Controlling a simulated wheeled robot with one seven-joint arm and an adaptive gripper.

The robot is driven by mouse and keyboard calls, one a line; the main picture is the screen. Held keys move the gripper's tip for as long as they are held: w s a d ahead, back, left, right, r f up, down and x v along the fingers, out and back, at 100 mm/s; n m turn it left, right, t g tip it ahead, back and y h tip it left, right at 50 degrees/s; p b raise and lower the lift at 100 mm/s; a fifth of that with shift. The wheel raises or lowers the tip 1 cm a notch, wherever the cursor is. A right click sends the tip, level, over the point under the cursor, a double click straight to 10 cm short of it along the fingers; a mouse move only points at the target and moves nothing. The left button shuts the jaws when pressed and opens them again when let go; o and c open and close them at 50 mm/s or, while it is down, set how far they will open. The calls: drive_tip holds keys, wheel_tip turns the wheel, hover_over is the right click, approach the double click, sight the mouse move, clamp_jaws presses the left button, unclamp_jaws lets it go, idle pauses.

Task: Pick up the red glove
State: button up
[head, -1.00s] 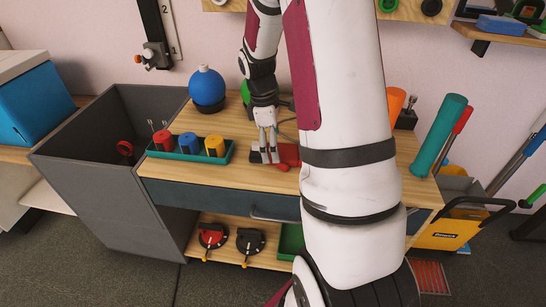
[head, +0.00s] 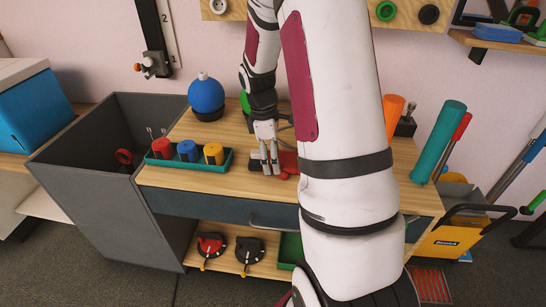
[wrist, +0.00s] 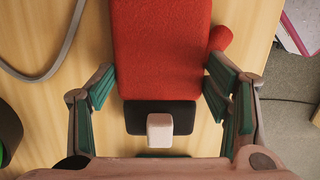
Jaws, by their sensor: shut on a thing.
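The red glove (head: 289,163) lies on the wooden worktop, partly hidden by my arm in the head view. In the wrist view the red glove (wrist: 162,45) fills the upper middle, with its thumb at the right and a black cuff with a pale block towards me. My gripper (head: 270,168) is down at the glove. In the wrist view my gripper (wrist: 161,72) has one finger on each side of the glove, the tips against its edges near the cuff. It is shut on the glove. I see no clear gap under the glove.
A green tray (head: 190,164) with red, blue and yellow items stands left of my gripper. A blue ball (head: 206,93) stands behind it. A grey bin (head: 75,190) adjoins the worktop's left side. A teal cylinder (head: 438,142) stands at the right. A grey cable (wrist: 55,62) lies beside the glove.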

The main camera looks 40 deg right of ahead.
drive_tip(key=shift+s+a+r, duration=0.1)
drive_tip(key=shift+a+r, duration=0.1)
drive_tip(key=shift+r, duration=0.15)
drive_tip(key=s+a+r+p, duration=0.4)
drive_tip(key=s+a+r, duration=0.3)
drive_tip(key=a, duration=0.3)
drive_tip(key=shift+s+a, duration=0.25)
drive_tip(key=shift+s, duration=0.35)
drive_tip(key=shift+r, duration=0.1)
drive_tip(key=w+a+r+m+y+p, duration=0.1)
drive_tip(key=w+a+r+m, duration=0.1)
drive_tip(key=w+a+m, duration=0.3)
drive_tip(key=w+a+r+m, duration=0.2)
drive_tip(key=w+a+m, duration=0.15)
drive_tip(key=a, duration=0.45)
wheel_tip(320, 180, up, 13)
drive_tip(key=s+p, duration=0.2)
drive_tip(key=p, duration=2.1)
drive_tip(key=shift+s+d, duration=0.15)
drive_tip(key=shift+f, duration=0.15)
